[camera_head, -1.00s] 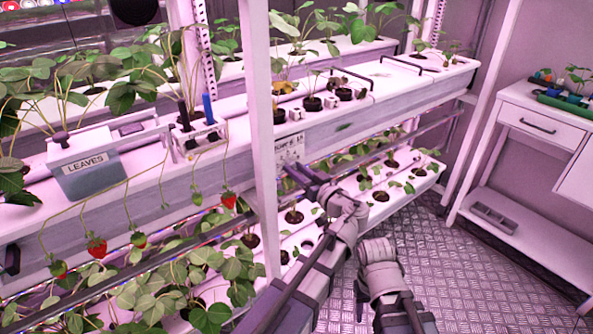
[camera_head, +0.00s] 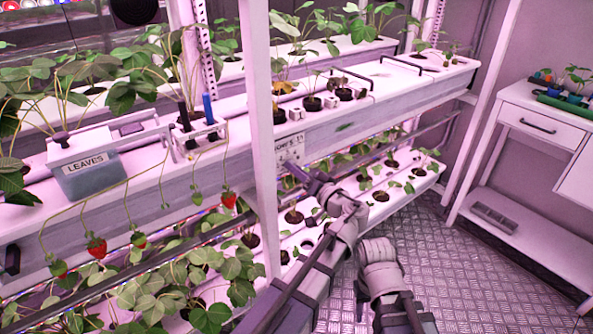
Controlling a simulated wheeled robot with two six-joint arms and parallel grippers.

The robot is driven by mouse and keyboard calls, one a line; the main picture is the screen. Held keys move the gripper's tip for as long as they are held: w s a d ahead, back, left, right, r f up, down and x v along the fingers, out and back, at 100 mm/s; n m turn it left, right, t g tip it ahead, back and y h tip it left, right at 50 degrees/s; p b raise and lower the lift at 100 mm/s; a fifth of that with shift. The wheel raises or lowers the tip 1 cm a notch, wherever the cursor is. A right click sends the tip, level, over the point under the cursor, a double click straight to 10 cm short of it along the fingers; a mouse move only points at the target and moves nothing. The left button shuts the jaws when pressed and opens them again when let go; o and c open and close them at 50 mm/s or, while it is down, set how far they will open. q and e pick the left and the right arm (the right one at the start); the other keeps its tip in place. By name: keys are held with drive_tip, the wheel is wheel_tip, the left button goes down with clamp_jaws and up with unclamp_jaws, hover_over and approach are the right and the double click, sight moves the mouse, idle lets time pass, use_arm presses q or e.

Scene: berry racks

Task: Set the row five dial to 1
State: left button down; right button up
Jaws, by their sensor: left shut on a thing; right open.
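A small white label plate (camera_head: 289,146) with dark print is on the front of the upper white trough, right of the rack post. Its print is too small to read surely. My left gripper (camera_head: 288,168) reaches up to the trough front at the plate's lower edge. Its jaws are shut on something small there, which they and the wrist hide. I take it to be a dial, but its pointer and setting cannot be seen. My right arm is at the lower middle, right of the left arm, away from the trough. Its jaws cannot be made out.
A white rack post (camera_head: 262,130) stands close left of my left gripper. A lower planted trough (camera_head: 425,182) runs beneath. The metal floor (camera_head: 470,270) at right is clear up to a white cabinet (camera_head: 530,122).

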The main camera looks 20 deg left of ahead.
idle(0.3)
use_arm(q)
drive_tip(key=c, duration=0.6)
unclamp_jaws()
